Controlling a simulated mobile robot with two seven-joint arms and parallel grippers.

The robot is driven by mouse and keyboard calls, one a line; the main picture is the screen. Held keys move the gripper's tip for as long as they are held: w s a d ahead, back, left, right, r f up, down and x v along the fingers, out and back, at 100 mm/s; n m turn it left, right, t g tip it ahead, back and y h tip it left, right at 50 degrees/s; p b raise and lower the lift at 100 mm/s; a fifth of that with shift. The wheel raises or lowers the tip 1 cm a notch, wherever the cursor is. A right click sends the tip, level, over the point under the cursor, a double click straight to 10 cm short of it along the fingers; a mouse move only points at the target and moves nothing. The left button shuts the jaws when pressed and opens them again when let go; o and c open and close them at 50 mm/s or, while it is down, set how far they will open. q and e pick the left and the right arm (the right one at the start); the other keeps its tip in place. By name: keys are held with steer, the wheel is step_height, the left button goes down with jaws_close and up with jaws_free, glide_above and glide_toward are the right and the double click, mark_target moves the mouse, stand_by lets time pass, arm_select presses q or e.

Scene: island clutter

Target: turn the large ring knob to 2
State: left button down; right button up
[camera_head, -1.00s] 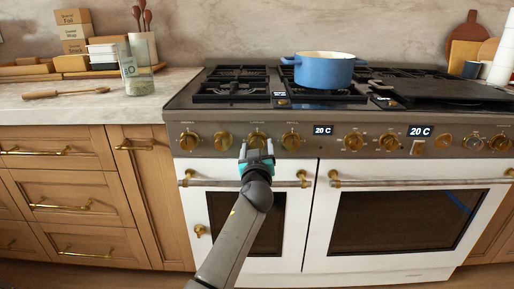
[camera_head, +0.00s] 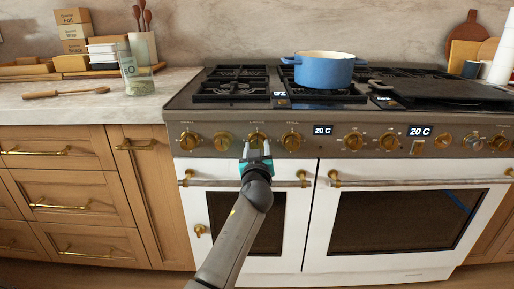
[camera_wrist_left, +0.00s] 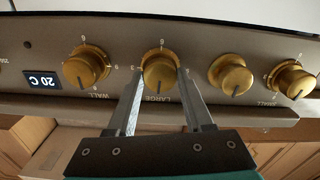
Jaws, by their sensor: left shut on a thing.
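The large ring knob (camera_wrist_left: 160,74) is a round brass knob on the range's front panel, with LARGE printed beside it in the left wrist view. It also shows in the head view (camera_head: 257,139), just above the fingertips. A dark line on its face points toward the LARGE label, with digits around its rim, including a 6 on the opposite side. My left gripper (camera_wrist_left: 159,80) is shut on this knob, one finger on each side; it also shows in the head view (camera_head: 257,146). My right gripper is not in view.
Similar brass knobs stand close on both sides, including the WALL knob (camera_wrist_left: 86,66) and a plain one (camera_wrist_left: 230,75). The oven handle (camera_head: 215,183) runs below the panel. A blue pot (camera_head: 323,70) stands on the cooktop above.

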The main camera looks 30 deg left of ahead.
arm_select(q)
steer(key=shift+r, duration=0.1)
steer(key=shift+m, duration=0.5)
steer(key=m+p, duration=0.2)
steer(key=m, duration=0.4)
steer(key=shift+m+p, duration=0.75)
steer(key=shift+m, duration=1.55)
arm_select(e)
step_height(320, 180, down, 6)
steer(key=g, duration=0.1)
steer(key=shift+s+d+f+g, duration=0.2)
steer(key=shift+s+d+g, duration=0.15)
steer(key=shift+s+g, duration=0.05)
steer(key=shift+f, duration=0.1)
arm_select(q)
steer(key=shift+c, duration=1.5)
jaws_free()
